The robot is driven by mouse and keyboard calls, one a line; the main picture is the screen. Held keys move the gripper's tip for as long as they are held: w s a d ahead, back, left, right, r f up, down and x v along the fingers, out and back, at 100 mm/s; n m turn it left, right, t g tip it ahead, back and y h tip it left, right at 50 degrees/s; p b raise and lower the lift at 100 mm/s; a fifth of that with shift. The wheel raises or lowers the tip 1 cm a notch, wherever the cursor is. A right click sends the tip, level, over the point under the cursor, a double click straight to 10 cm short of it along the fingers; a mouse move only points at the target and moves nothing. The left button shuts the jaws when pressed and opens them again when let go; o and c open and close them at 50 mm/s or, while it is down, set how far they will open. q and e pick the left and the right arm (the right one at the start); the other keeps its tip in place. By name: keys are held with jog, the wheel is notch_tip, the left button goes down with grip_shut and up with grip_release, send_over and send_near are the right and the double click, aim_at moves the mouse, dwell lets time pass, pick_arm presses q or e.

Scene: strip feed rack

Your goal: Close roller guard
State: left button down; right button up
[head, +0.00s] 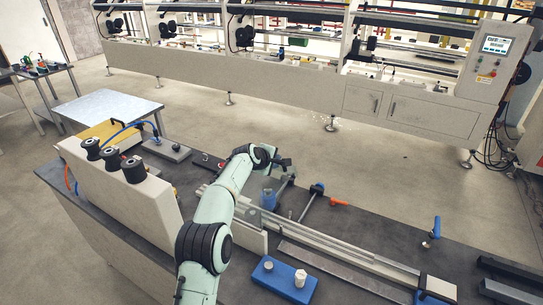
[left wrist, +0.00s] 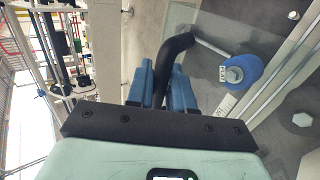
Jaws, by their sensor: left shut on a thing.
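My left gripper (left wrist: 163,75) is shut on a black curved handle (left wrist: 176,45) in the left wrist view. A thin metal rod (left wrist: 211,47) runs from that handle toward the blue round part (left wrist: 241,72). In the head view my left gripper (head: 284,166) is above the far edge of the strip feed rack (head: 325,249), beside a blue part (head: 268,197). I take the handle and rod to be the roller guard's; the rest of the guard is hard to make out. My right gripper is not in view.
A lever with a blue knob (head: 317,188) stands right of the gripper, near an orange handle (head: 339,202). A blue block (head: 284,284) with two light pieces lies in front of the rack. Black spools (head: 111,157) top the cabinet at left. Open floor lies beyond the bench.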

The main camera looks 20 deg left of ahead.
pick_arm(q)
jog(key=shift+w+d+f+g, duration=0.1)
jog(key=shift+w+f+g, duration=0.35)
jog(key=shift+f, duration=0.4)
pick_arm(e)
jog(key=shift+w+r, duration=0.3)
pick_arm(q)
jog(key=c, duration=1.2)
grip_release()
jog(key=shift+f, duration=0.1)
jog(key=shift+o, duration=0.2)
jog(key=shift+s+r, duration=0.2)
jog(key=b+v, duration=0.3)
jog(key=v, duration=1)
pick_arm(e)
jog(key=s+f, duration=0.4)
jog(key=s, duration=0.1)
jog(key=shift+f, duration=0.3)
pick_arm(q)
jog(key=shift+f, duration=0.1)
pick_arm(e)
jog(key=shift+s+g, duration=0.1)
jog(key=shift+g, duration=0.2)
